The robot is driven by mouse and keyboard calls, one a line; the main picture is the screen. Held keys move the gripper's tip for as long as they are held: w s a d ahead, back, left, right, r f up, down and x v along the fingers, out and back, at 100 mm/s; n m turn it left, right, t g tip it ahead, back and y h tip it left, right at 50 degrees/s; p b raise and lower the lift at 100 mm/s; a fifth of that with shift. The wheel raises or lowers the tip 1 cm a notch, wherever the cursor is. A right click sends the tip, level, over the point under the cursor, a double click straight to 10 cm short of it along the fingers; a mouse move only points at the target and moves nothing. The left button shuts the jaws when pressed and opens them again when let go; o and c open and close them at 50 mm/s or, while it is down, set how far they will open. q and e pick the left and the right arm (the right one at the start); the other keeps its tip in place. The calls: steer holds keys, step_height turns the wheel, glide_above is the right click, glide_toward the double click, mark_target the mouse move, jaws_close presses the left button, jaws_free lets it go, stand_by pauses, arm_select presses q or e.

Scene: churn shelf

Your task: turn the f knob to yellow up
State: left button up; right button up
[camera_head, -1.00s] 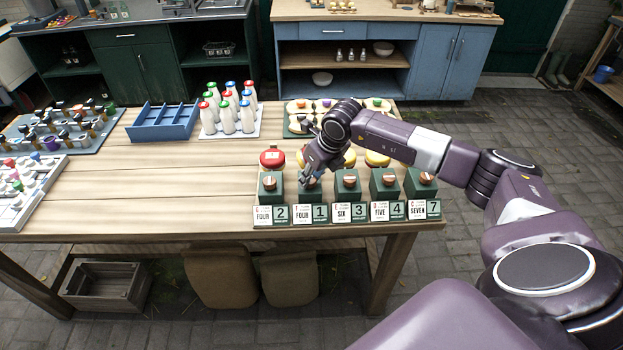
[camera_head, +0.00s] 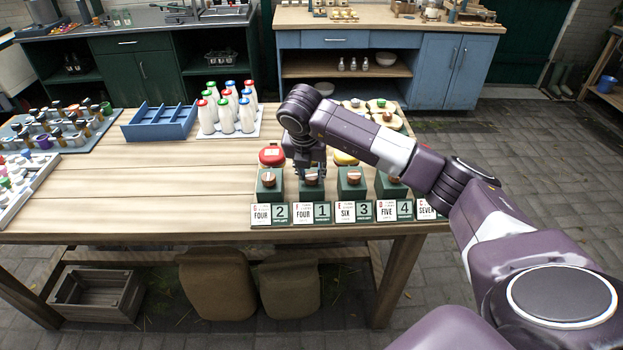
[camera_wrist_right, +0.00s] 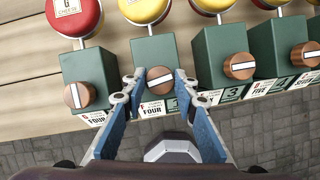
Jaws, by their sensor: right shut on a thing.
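The f knob (camera_wrist_right: 160,82) is a copper disc with a white pointer line on the front of a green box (camera_wrist_right: 153,55). In the right wrist view its line lies nearly level, tilted slightly up to the right. The f knob also shows in the head view (camera_head: 312,177), partly covered by the gripper. My right gripper (camera_wrist_right: 160,79) is shut on the f knob, with one blue finger at each side. It also shows in the head view (camera_head: 312,170). A yellow disc (camera_wrist_right: 143,9) stands behind the f box. My left gripper is not in view.
Similar knobs stand close on either side: the g knob (camera_wrist_right: 80,95) at left, with a red disc (camera_wrist_right: 73,17), and the e knob (camera_wrist_right: 240,66) at right. White bottles (camera_head: 227,116) and a blue divided tray (camera_head: 160,122) stand farther back. The table's left middle is clear.

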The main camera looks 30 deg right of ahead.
steer(key=shift+w+m+h+b, duration=0.1)
steer(key=shift+m+h+b, duration=0.3)
steer(key=shift+m, duration=0.6)
steer(key=shift+r+g, duration=0.1)
steer(key=shift+g, duration=0.2)
steer(key=o, duration=1.1)
steer(key=shift+o, duration=0.2)
steer(key=v, duration=1.2)
steer(key=shift+d, duration=0.1)
